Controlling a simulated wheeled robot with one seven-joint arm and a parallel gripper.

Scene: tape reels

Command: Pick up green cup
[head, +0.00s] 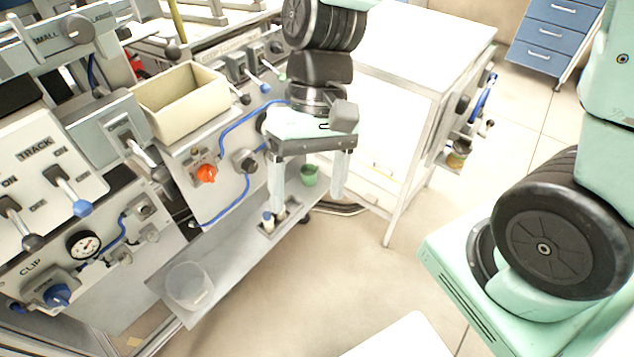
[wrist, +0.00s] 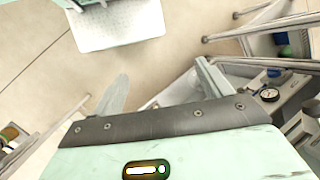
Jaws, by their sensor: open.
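A small green cup (head: 309,176) shows in the head view between the two fingers of my gripper (head: 308,202). It appears to be on the far part of the low grey shelf (head: 225,250). My gripper points down, with its fingers spread wide and nothing held. The cup appears beyond the fingers and apart from them, but the exact depth gap is hard to tell. In the wrist view my gripper (wrist: 163,86) is also open, and I cannot make out the cup between the fingers.
A clear cup (head: 188,286) stands at the shelf's near end. A small blue-topped item (head: 268,218) sits on the shelf near my left finger. The machine panel with levers, a blue hose and an orange knob (head: 206,173) borders the shelf. A white table (head: 415,50) stands to the right.

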